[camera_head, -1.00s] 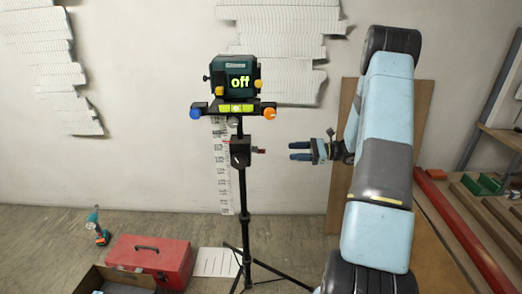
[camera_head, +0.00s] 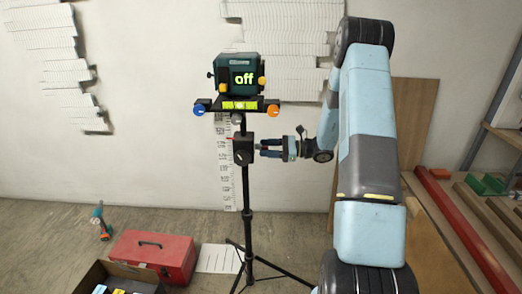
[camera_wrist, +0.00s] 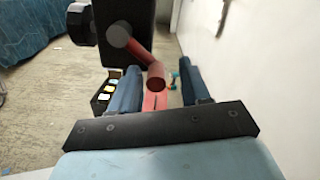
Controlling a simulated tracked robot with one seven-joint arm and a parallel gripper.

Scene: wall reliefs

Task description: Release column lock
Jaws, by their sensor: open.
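A black clamp block (camera_head: 243,151) sits on the tripod column (camera_head: 246,190) below the instrument head. In the wrist view a dark red lever (camera_wrist: 138,50) slants across the front of the black block (camera_wrist: 120,22), its round red end (camera_wrist: 155,77) toward me. My gripper (camera_head: 263,149) is open just right of the clamp, fingers pointing left at it. In the wrist view the lever's round end lies between the two blue fingers of my gripper (camera_wrist: 159,72), with gaps visible on both sides. In the head view the fingers mostly hide the lever.
A red toolbox (camera_head: 155,255), an open box (camera_head: 92,280) and a drill (camera_head: 101,222) are on the floor at left. Tripod legs (camera_head: 275,274) spread below.

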